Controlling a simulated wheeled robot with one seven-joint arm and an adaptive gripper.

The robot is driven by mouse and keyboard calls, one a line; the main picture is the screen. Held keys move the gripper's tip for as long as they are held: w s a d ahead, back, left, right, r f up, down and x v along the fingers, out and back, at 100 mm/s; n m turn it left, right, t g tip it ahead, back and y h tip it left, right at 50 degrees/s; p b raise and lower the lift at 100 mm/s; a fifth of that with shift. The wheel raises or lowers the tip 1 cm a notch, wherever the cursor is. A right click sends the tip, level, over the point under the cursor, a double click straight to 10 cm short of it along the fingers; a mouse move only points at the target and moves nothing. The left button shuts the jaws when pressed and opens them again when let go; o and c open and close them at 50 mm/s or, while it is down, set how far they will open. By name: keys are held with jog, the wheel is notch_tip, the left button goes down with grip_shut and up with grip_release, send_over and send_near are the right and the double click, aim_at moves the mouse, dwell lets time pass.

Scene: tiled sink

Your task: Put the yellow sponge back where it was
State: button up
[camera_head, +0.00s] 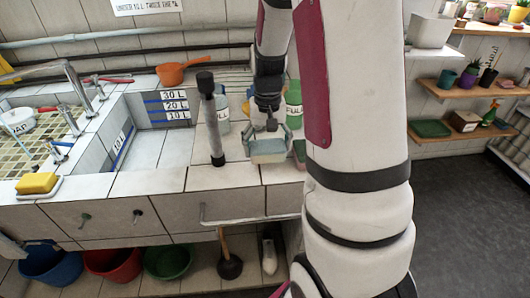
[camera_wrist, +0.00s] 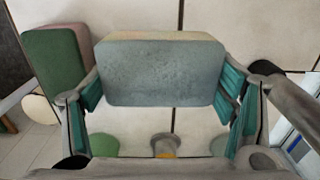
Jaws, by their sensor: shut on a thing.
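A yellow sponge (camera_head: 37,183) lies on the tiled ledge at the far left of the head view, well away from my gripper (camera_head: 268,152). My gripper points down over the white tiled counter, right of the basin. In the wrist view its two teal-padded fingers (camera_wrist: 165,92) are shut on the sides of a blue-grey block (camera_wrist: 165,75), which looks like a sponge with a pale yellowish far edge. The block also shows in the head view (camera_head: 268,147). I cannot tell whether it touches the counter.
A green and pinkish block (camera_wrist: 55,70) lies left of the held block in the wrist view. A dark-capped post (camera_head: 214,130) stands left of my gripper, and a green bottle (camera_head: 294,105) stands behind it. The basin (camera_head: 150,145) lies further left. An orange pan (camera_head: 180,72) is at the back.

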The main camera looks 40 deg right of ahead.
aim_at(265, 152)
jog(key=shift+w+d+f, duration=0.1)
jog(key=shift+w+d, duration=0.25)
jog(key=shift+w, duration=0.4)
jog(key=shift+f, duration=1.75)
jog(key=shift+f+b, duration=0.1)
jog(key=shift+b, duration=0.2)
jog(key=o, duration=1.1)
